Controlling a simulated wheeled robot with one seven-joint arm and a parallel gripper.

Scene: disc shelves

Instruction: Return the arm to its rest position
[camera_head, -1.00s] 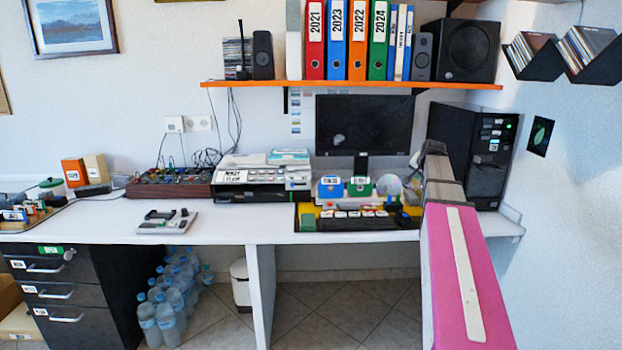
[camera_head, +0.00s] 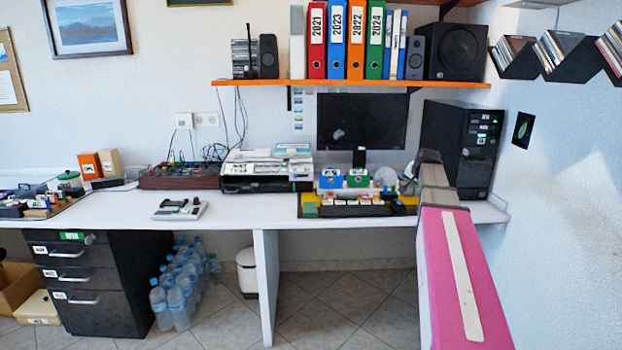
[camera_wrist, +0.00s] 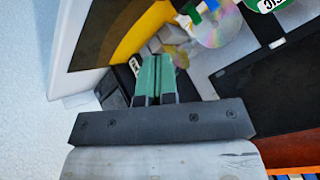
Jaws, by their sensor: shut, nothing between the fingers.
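My arm (camera_head: 455,270) extends forward over the right part of the desk (camera_head: 225,212), pink nearby and grey toward its far end. My gripper (camera_wrist: 155,75) shows in the wrist view with its two green fingers together and nothing between them. I cannot make out the fingers in the head view. In the wrist view a shiny disc (camera_wrist: 220,27) lies beyond the fingertips, close to a yellow surface (camera_wrist: 138,35). The gripper appears apart from these things.
The monitor (camera_head: 361,121) and black computer tower (camera_head: 460,145) stand behind and beside my arm. An orange shelf (camera_head: 350,83) with binders hangs above. Disc racks (camera_head: 562,55) are on the right wall. Bottles (camera_head: 178,285) stand on the floor under the desk.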

